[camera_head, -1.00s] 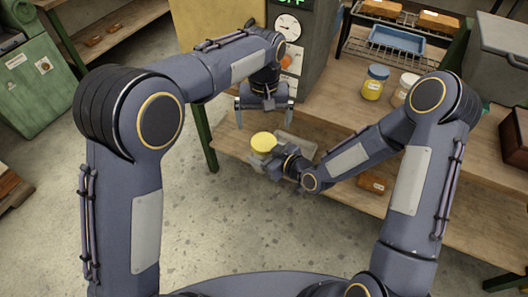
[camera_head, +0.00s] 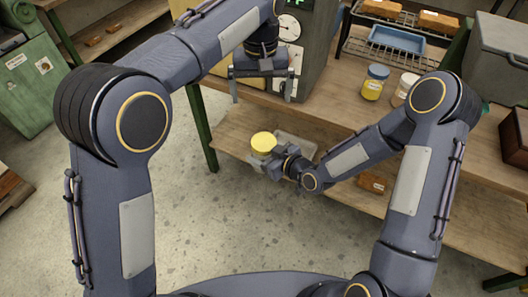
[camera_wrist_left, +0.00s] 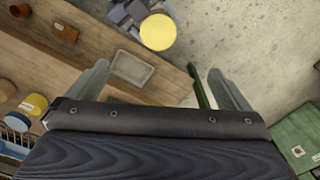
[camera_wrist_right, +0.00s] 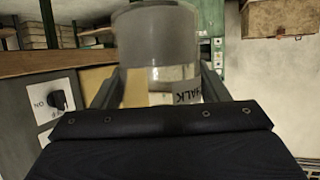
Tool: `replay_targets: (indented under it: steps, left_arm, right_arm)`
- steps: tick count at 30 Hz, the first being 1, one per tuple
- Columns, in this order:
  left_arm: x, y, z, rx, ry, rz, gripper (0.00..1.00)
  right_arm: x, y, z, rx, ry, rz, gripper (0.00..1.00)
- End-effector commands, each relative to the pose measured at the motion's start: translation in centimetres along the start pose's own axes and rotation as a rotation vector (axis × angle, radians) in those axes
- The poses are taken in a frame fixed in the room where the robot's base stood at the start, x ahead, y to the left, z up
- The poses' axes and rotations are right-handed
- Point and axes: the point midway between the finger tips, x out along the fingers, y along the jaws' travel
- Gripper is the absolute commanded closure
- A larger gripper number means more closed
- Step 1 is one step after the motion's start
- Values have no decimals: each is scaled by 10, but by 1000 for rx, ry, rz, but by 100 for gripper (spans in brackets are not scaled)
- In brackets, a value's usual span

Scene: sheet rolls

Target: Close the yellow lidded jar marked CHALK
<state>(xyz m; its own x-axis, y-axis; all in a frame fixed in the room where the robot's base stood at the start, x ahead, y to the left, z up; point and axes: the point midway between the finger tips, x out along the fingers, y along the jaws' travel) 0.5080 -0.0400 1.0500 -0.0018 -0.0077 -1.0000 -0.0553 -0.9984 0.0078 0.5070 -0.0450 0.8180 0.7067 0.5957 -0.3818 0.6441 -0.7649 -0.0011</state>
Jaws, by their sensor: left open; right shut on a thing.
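The jar marked CHALK is held upright in front of the bench, and its round yellow top (camera_head: 263,141) faces up in the head view. The yellow top also shows in the left wrist view (camera_wrist_left: 158,32). In the right wrist view the clear grey jar body (camera_wrist_right: 158,45) stands between my fingers, with part of its label turned over. Whether the top is seated tight I cannot tell. My right gripper (camera_head: 268,158) is shut on the jar body. My left gripper (camera_head: 262,92) is open and empty, pointing down, above and apart from the jar.
A grey cabinet with a gauge (camera_head: 290,27) stands close behind my left gripper.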

Motion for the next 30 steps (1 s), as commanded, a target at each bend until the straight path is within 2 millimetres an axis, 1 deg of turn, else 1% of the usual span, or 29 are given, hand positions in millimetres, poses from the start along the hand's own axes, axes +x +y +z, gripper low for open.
replay_targets:
  steps: [2,5,6,8,9,12,14,15,17,18,20,24,27,30]
  left_arm:
    - [-7,-18,2,-11,2,25,0]
    - [-16,-49,10,-28,11,75,0]
    - [-20,-65,15,-34,17,100,0]
    - [-25,-89,25,-46,28,139,0]
    - [-28,-104,34,-53,38,165,0]
    - [-32,-139,57,-68,71,223,0]
    - [-33,-157,74,-78,93,255,0]
    - [-33,-168,85,-84,110,275,0]
    - [-32,-184,103,-93,138,300,0]
    - [-31,-193,116,-100,158,315,0]
    - [-27,-204,135,-108,188,336,0]
    - [-14,-224,181,-131,267,367,0]
    - [0,-231,213,-149,325,377,0]
    - [16,-234,241,-164,379,375,0]
  right_arm:
    - [0,0,-1,-1,2,0,96]
    - [0,0,-1,-1,2,0,96]
    - [0,0,-1,-1,2,0,96]
    - [0,0,-1,-1,2,0,96]
    - [0,0,-1,-1,2,0,96]
    - [0,0,-1,-1,2,0,96]
    - [0,0,-1,-1,2,0,96]
    - [0,0,-1,-1,2,0,96]
    - [0,0,-1,-1,2,0,96]
    - [0,0,-1,-1,2,0,96]
    - [0,0,-1,-1,2,0,96]
    - [0,0,-1,-1,2,0,96]
    - [0,0,-1,-1,2,0,96]
    - [0,0,-1,-1,2,0,96]
